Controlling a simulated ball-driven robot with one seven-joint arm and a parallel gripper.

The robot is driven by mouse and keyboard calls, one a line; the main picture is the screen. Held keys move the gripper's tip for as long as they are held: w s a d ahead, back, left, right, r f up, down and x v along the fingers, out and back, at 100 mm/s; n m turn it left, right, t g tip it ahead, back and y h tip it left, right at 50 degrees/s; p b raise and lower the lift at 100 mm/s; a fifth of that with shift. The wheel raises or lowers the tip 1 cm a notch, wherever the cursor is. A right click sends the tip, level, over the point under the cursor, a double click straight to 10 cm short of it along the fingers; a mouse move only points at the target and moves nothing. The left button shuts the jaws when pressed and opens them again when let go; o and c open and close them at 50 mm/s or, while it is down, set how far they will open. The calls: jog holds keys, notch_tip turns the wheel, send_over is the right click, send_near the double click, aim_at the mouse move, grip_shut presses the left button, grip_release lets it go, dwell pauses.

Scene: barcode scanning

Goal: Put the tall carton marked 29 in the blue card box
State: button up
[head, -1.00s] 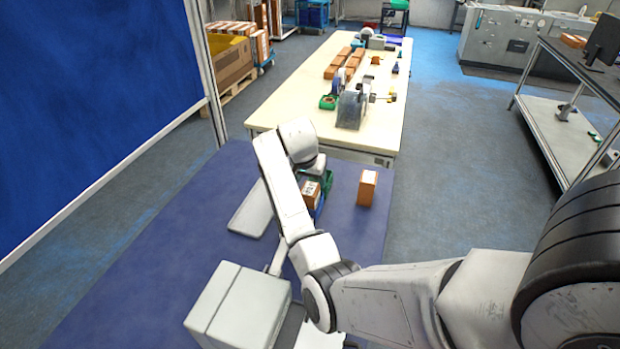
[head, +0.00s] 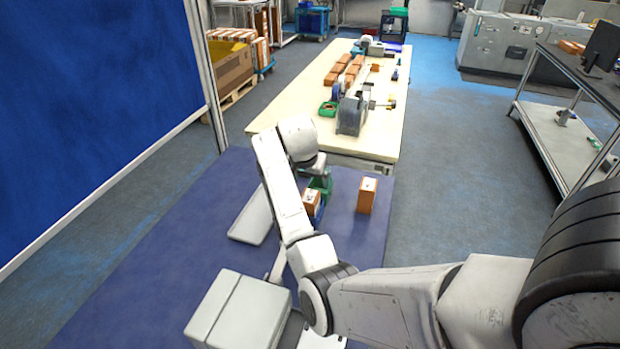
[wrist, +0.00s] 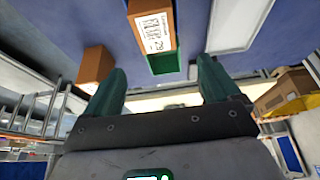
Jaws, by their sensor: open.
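The carton marked 29 (wrist: 152,25) is orange-brown with a white printed label; the number shows in the wrist view. It also shows in the head view (head: 311,201), with a blue edge, seemingly the blue card box (head: 319,213), beside it. I cannot tell whether the carton is inside that box. A green-walled container (wrist: 165,62) lies right by the carton. My gripper (wrist: 160,66) is open and empty, its two dark green fingers apart, pointing toward the carton and green container. In the head view my arm partly hides this area.
A second orange-brown carton (head: 367,195) stands upright to the right on the blue floor area. A grey flat panel (head: 252,216) lies to the left. A cream table (head: 290,107) with cartons and devices stands beyond. The mat right of the box is mostly clear.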

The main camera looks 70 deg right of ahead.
jog(key=shift+o, duration=0.4)
jog(key=b+v, duration=0.2)
jog(key=v, duration=0.8)
jog(key=shift+r, duration=0.35)
jog(key=shift+a, duration=0.15)
